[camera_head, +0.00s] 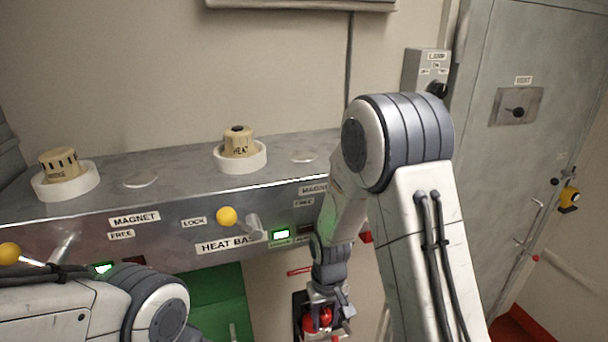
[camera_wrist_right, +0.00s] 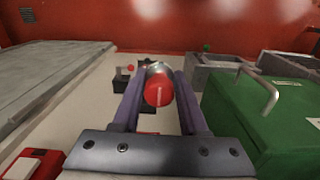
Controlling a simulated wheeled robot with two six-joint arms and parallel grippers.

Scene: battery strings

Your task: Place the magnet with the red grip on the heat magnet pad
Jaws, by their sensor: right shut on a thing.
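The magnet with the red grip (camera_wrist_right: 158,90) is between the fingers of my right gripper (camera_wrist_right: 158,82) in the right wrist view, its grip facing the camera and a grey metal body behind. In the head view my right gripper (camera_head: 326,312) hangs low in front of the console, with red at its fingers. A round metal disc (camera_head: 303,156) lies on the console top right of the HEAT knob (camera_head: 240,145); it looks like the heat magnet pad and appears bare. The right gripper is well below it. My left arm shows at lower left, but its gripper is out of frame.
A second disc (camera_head: 140,181) and another knob (camera_head: 60,167) stand farther left on the console (camera_head: 185,165). Yellow-tipped levers (camera_head: 227,216) stick out of its front. A green case (camera_wrist_right: 265,110) is right of the gripper in the wrist view. A grey door (camera_head: 535,75) is at right.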

